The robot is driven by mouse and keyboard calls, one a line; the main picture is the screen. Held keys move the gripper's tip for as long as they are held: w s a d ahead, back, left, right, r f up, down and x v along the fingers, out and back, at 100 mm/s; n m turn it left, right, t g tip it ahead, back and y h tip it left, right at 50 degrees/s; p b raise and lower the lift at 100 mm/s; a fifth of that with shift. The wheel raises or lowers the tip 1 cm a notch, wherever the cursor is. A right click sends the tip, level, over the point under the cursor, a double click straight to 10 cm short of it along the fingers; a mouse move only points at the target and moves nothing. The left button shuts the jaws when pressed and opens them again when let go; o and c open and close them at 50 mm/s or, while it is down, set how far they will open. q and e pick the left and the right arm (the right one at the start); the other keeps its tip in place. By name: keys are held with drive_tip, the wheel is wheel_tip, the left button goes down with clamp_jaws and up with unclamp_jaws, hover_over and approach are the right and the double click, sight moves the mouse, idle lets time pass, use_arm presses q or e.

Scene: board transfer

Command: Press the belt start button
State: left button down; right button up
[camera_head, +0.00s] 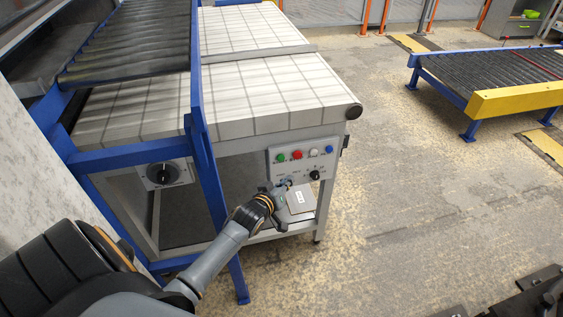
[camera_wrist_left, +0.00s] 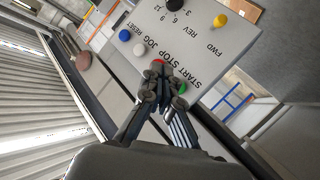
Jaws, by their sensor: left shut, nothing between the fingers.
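The control panel (camera_head: 303,160) is a pale plate on the end of the white belt table. It carries a green button (camera_head: 281,157), a red button (camera_head: 296,154), a white and a blue button. In the left wrist view the green button (camera_wrist_left: 181,88) lies by the START label, and the red button (camera_wrist_left: 158,62) by STOP. My left gripper (camera_head: 287,184) is shut and empty, low in front of the panel's left part. In the wrist view its fingertips (camera_wrist_left: 164,72) overlap the area between red and green, partly covering both. I cannot tell whether they touch anything.
The white belt (camera_head: 265,85) ends above the panel. A black knob (camera_head: 315,174) sits under the buttons. A roller conveyor with a yellow end (camera_head: 515,98) is at right. The floor between is clear.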

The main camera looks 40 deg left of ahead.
sight(281, 157)
use_arm(q)
drive_tip(key=w+a+b, duration=0.2)
drive_tip(key=w+a, duration=0.2)
drive_tip(key=shift+a, duration=0.4)
drive_tip(key=shift+w+a, duration=0.1)
drive_tip(key=shift+w, duration=0.05)
idle(1.1)
drive_tip(key=shift+w+a, duration=0.2)
drive_tip(key=shift+w+a+b, duration=0.3)
drive_tip(key=shift+a+b, duration=0.05)
drive_tip(key=shift+b, duration=0.05)
idle(0.8)
drive_tip(key=shift+s+d+p, duration=0.6)
drive_tip(key=shift+d+p, duration=0.05)
drive_tip(key=shift+p, duration=0.15)
